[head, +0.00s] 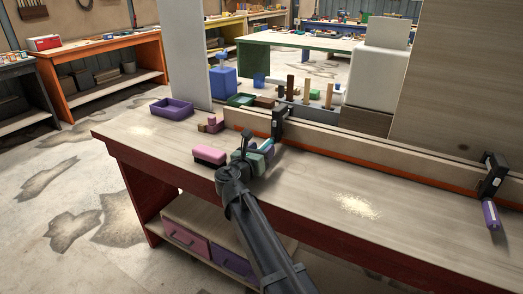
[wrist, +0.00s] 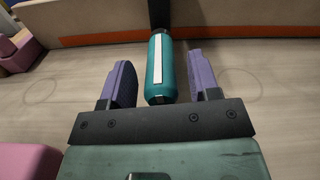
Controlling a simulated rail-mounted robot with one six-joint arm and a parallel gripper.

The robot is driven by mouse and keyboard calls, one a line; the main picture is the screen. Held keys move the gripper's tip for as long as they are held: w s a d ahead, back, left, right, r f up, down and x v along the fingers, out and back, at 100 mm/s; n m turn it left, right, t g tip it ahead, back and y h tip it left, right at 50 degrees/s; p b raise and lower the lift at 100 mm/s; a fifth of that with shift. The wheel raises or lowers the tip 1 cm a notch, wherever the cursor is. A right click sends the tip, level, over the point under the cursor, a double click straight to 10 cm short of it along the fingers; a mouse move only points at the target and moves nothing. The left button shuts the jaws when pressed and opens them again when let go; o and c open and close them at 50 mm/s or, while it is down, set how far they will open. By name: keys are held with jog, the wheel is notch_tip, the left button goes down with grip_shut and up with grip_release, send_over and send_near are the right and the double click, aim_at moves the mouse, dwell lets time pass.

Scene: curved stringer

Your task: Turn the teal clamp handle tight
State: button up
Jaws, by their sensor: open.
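The teal clamp handle (wrist: 155,88), a rounded cylinder with a white stripe, points toward me in the wrist view. My gripper (wrist: 161,66) is open, with one purple finger pad on each side of the handle and a visible gap on both sides. In the head view my gripper (head: 262,148) is at the black left clamp (head: 280,121), which sits on the long wooden stringer (head: 345,143). There my gripper largely hides the teal handle.
A second black clamp (head: 492,174) with a purple handle (head: 490,213) is at the right. A purple tray (head: 172,109) stands at the bench's left end. The bench top right of my gripper is clear.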

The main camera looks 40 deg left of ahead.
jog(key=shift+w, duration=0.25)
jog(key=c, duration=0.9)
jog(key=shift+m, duration=0.8)
jog(key=o, duration=0.9)
jog(key=s, duration=0.3)
jog(key=s+d, duration=0.1)
jog(key=s, duration=0.6)
jog(key=shift+s+d, duration=0.35)
jog(key=shift+s, duration=0.05)
